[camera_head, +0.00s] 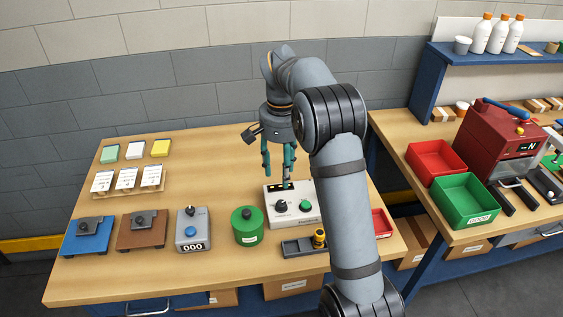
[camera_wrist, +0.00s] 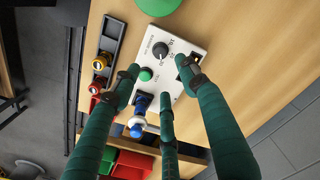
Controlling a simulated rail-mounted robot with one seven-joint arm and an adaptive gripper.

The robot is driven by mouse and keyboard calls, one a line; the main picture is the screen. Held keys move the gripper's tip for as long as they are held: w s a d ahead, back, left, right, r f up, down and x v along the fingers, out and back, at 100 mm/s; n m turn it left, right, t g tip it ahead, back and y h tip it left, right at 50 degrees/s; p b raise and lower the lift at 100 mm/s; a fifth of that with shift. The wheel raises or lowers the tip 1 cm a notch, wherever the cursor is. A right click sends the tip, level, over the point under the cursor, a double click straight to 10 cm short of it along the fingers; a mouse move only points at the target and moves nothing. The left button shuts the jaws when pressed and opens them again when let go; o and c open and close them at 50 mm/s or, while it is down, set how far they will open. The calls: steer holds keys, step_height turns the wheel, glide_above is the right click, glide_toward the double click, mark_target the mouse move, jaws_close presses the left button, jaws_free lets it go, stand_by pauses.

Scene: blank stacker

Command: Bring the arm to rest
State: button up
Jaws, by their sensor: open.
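My gripper (camera_head: 277,178) hangs fingers-down from my arm over the right part of the wooden table (camera_head: 200,150). Its teal fingers are spread and I see nothing held between them. They are just above or behind the white control box (camera_head: 292,218), which has a black knob (camera_head: 281,205) and a green button (camera_head: 305,205). In the wrist view the fingers (camera_wrist: 160,80) reach over the same white box (camera_wrist: 155,50). Whether a fingertip touches the box I cannot tell. My forearm hides part of the table's right side.
A green round container (camera_head: 247,226), a grey counter box (camera_head: 193,230), a brown fixture (camera_head: 142,230) and a blue fixture (camera_head: 87,236) line the front. A dark tray (camera_head: 297,247) lies near the front edge. Red (camera_head: 436,160) and green bins (camera_head: 465,201) stand right. The table's back middle is clear.

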mark_target(281, 203)
step_height(281, 203, down, 12)
steer(key=shift+r, duration=0.1)
stand_by(0.5)
stand_by(0.4)
